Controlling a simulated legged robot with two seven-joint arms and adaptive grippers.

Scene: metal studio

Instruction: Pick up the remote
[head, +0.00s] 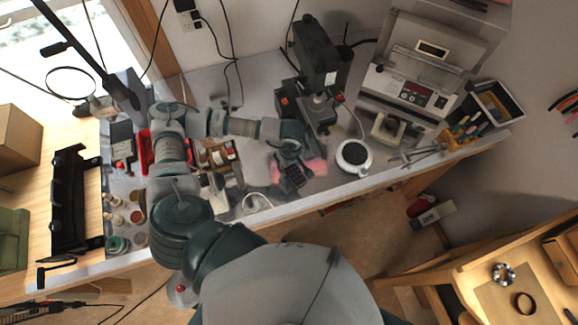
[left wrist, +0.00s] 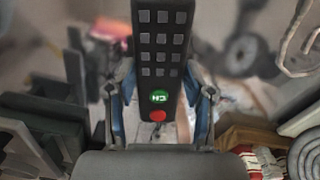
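The remote (head: 293,178) is dark with several grey square buttons. It shows at my left gripper (head: 289,160) over the workbench in the head view. In the left wrist view the remote (left wrist: 162,50) fills the top middle, with a green button and a red button at its near end. The fingers of my left gripper (left wrist: 160,85) lie along both sides of it and appear closed on it. The bench behind is blurred and farther off, so the remote looks held above it. My right gripper is not in view.
A white round pot with a dark top (head: 354,156) stands right of the remote. A dark green machine (head: 318,55) stands behind. A pink item (head: 316,167) lies close by. Bottles and jars (head: 118,218) stand at the left. The bench front edge (head: 330,196) is near.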

